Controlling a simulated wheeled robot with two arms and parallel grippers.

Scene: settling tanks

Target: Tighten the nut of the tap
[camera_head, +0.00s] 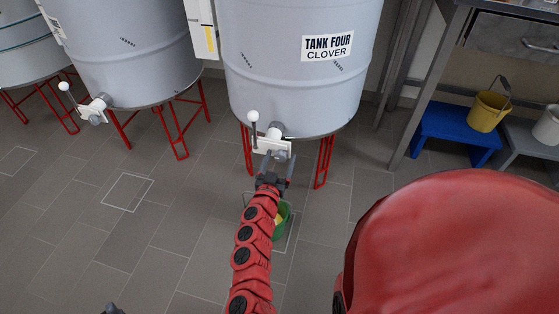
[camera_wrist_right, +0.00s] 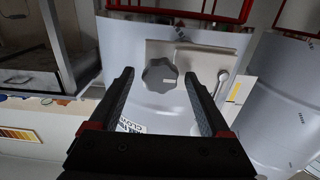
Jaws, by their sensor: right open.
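The tap (camera_head: 272,145) sits low on the front of the tank labelled "TANK FOUR CLOVER" (camera_head: 300,90). Its lever with a white ball (camera_head: 253,117) stands up at its left. The nut (camera_wrist_right: 160,75) is a dark grey lobed knob with a light mark, in front of a pale plate. My right gripper (camera_head: 275,172) is open just in front of the tap. In the right wrist view its fingers (camera_wrist_right: 160,82) point at the nut, one to each side, with nothing held; I cannot tell whether they touch it. A dark tip at the bottom left edge (camera_head: 112,309) appears to be my left gripper.
A green bucket (camera_head: 283,222) stands on the floor below the tap, partly hidden by my right arm. Red tank legs (camera_head: 323,163) flank the tap. Another tank (camera_head: 130,50) with a tap is at left. A blue stool (camera_head: 450,133) with a yellow bucket (camera_head: 488,112) is at right.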

